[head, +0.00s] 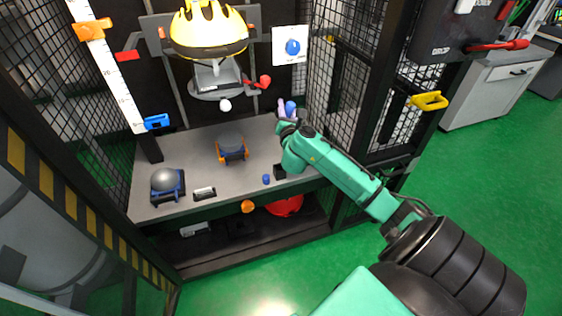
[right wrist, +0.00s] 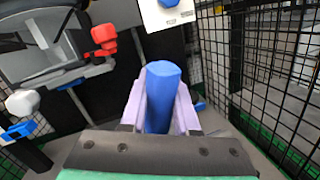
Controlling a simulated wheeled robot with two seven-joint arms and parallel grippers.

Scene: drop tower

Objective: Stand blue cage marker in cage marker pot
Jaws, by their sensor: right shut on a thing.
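My right gripper (head: 284,111) is over the back right of the grey bench, next to the mesh cage wall. It is shut on a blue cylinder, the blue cage marker (head: 291,107). In the right wrist view the marker (right wrist: 162,97) stands between the two lilac fingers (right wrist: 160,108), its rounded end past them. A small black box (head: 280,172), perhaps the cage marker pot, is at the bench's right front, below my right forearm. Its opening cannot be made out. My left gripper is not in view.
The grey bench (head: 205,150) also holds a grey dome on a blue stand (head: 167,182), a round grey piece in an orange-blue cradle (head: 231,146), a small blue piece (head: 266,179) and a black-white block (head: 204,193). A yellow-topped drop head (head: 208,42) hangs above. Mesh walls (head: 345,70) close the right side.

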